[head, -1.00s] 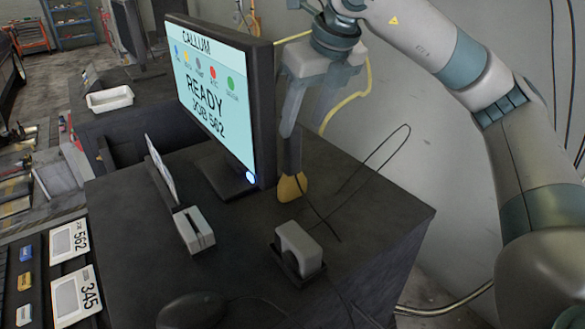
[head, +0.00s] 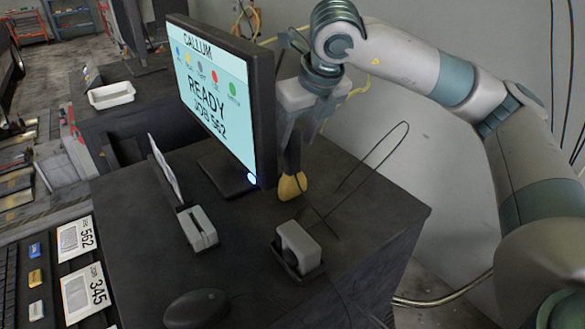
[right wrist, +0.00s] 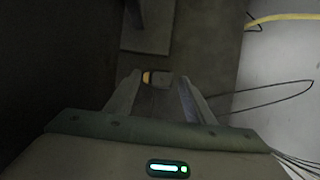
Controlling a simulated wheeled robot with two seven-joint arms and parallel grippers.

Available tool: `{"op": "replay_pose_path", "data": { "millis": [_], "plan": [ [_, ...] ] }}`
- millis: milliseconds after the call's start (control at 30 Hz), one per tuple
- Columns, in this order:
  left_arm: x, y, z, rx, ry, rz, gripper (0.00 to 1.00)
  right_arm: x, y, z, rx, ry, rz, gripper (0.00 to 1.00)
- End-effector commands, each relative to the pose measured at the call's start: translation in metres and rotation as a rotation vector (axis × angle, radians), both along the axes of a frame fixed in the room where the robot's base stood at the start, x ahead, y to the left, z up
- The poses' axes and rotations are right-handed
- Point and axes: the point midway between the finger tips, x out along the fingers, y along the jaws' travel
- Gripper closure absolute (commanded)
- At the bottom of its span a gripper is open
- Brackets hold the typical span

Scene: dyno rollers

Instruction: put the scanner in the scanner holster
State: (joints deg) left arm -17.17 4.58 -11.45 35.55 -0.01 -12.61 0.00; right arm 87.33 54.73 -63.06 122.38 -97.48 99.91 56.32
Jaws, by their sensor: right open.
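The scanner (head: 292,186) has a yellow head and a dark handle. It stands handle up on the dark counter, just right of the monitor. My right gripper (head: 298,138) points down over it, open, with its fingers at the handle's upper end. In the right wrist view the scanner (right wrist: 157,79) shows as a small orange and grey shape between the open fingertips (right wrist: 158,85). Whether the fingers touch it I cannot tell. A thin wire loop (head: 385,158) rises right of the scanner; I cannot tell if it is the holster. My left gripper is out of view.
The monitor (head: 222,100) stands close left of my gripper. A pale grey block in a black base (head: 299,250), a small grey device (head: 198,230) and a mouse (head: 195,308) are on the counter. Its front right is mostly clear.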

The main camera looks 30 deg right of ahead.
Motion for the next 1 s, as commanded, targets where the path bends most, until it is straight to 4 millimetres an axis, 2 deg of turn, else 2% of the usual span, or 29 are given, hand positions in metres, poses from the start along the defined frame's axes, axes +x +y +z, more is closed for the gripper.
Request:
{"op": "replay_pose_path", "data": {
  "millis": [33,100,300,767,800,900,1000],
  "plan": [
    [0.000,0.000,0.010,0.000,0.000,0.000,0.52,0.001,0.000,0.000,-0.001,0.004,0.000,0.52],
    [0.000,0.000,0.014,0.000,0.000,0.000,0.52,0.004,0.001,-0.009,-0.001,0.005,-0.001,0.52],
    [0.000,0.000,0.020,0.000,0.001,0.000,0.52,0.010,0.002,-0.025,0.001,0.001,-0.001,0.52],
    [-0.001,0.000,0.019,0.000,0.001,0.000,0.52,0.011,0.002,-0.026,0.000,0.000,-0.001,0.52],
    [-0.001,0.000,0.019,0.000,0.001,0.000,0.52,0.011,0.002,-0.026,0.000,0.000,-0.001,0.56],
    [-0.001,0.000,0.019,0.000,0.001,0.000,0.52,0.011,0.002,-0.026,0.000,0.000,0.000,0.80],
    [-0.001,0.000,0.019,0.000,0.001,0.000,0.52,0.011,0.002,-0.026,0.000,0.000,-0.001,1.00]
  ]
}}
